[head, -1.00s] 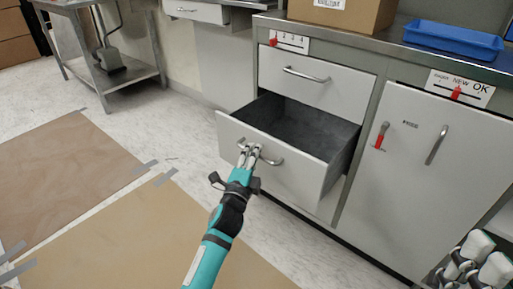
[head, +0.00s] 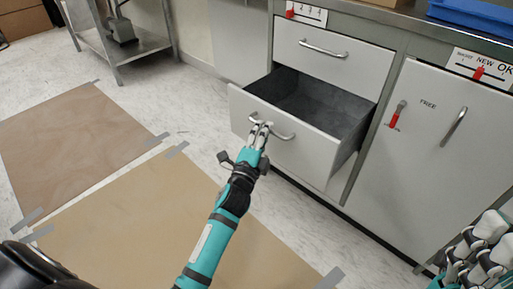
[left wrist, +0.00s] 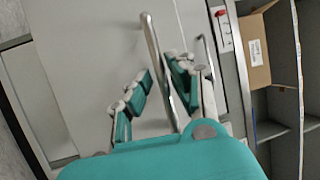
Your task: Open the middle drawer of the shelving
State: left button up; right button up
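The open drawer (head: 243,116) is grey-fronted with a dark interior and sits below a closed upper drawer (head: 340,70). It stands well out of the cabinet. My left gripper (head: 260,127) is at its metal bar handle (head: 284,136). In the left wrist view, the two fingers lie on either side of the handle bar (left wrist: 151,38), close to it; exact contact is hard to see. My right gripper (head: 480,245) is partly in view at the lower right, away from the drawer, its fingers apart and empty.
A cabinet door (head: 435,165) with a handle and red latch is right of the drawers. A blue tray (head: 475,14) lies on the worktop. A metal table (head: 135,45) stands at the back left. Brown floor sheets (head: 150,215) lie in front.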

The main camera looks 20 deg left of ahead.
pick_arm(q)
jog(key=s+f, duration=0.1)
jog(key=s, duration=0.9)
jog(key=shift+d+f, duration=0.3)
jog(key=shift+f, duration=0.1)
